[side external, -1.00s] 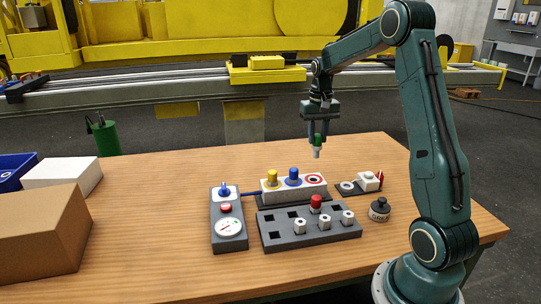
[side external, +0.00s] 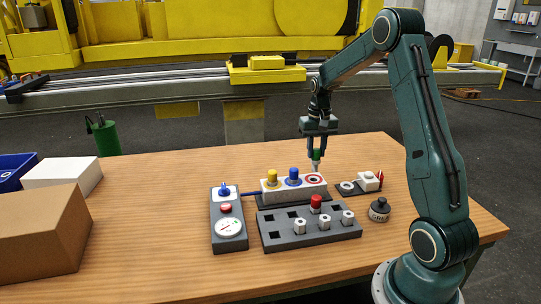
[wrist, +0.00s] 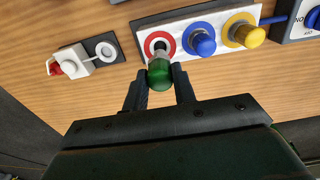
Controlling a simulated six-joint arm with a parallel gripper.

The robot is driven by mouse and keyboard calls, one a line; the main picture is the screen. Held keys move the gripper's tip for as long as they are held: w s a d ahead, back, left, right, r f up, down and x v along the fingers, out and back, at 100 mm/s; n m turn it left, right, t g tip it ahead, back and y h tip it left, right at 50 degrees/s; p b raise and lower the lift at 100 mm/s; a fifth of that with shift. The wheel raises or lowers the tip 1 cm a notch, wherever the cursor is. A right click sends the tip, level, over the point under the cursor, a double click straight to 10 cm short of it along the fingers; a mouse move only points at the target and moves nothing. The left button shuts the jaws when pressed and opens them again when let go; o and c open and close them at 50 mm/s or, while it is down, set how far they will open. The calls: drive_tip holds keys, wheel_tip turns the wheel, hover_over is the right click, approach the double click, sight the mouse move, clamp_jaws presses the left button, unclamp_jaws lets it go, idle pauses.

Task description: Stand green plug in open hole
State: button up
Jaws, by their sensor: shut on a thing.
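My gripper (side external: 317,150) is shut on the green plug (side external: 316,155), which has a green top and a pale lower end. The plug points down just above the open hole (side external: 314,179), which has a red ring, at the right end of the white block (side external: 271,195). In the wrist view the green plug (wrist: 159,74) sits between the fingers, its lower end overlapping the red-ringed hole (wrist: 151,42). A small gap seems to show between plug and hole in the side view. Blue (side external: 292,177) and yellow (side external: 272,178) plugs stand in the same block.
A grey rack (side external: 284,240) with a red-topped plug (side external: 316,203) and several pale plugs lies in front. A gauge box (side external: 229,229) is left. A small fixture (side external: 369,181) and a dark weight (side external: 379,210) are right.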

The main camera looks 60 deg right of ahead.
sight(315, 163)
drive_tip(key=shift+f, duration=0.95)
drive_tip(key=shift+f, duration=1.7)
idle(1.8)
drive_tip(key=o, duration=1)
drive_tip(key=shift+r, duration=0.1)
drive_tip(key=shift+r, duration=3.4)
